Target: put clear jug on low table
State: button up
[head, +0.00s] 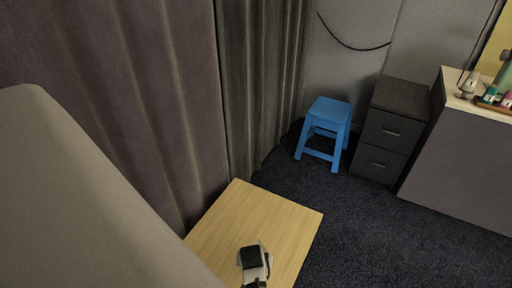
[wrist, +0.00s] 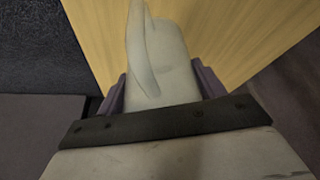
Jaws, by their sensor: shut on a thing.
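The clear jug (wrist: 160,45) shows in the wrist view as a pale, see-through body with a handle-like ridge along it. My gripper (wrist: 161,88) is shut on it, with a purple finger on each side. The low table (head: 275,215) is a pale wooden top at the bottom centre of the head view. My gripper (head: 254,262) shows over this top there, and the jug is mostly hidden or too small to make out. In the wrist view the wooden top (wrist: 240,40) lies behind the jug. I cannot tell whether the jug touches it.
A blue stool (head: 328,125) and a dark drawer cabinet (head: 388,130) stand at the back. A long counter (head: 460,160) with small items is at the right. Curtains (head: 130,90) hang close behind the low table. Dark carpet (head: 350,230) to the right is clear.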

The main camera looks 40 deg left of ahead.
jog(key=shift+f, duration=2.35)
jog(key=shift+f, duration=0.2)
jog(key=o, duration=1.2)
jog(key=shift+r, duration=0.15)
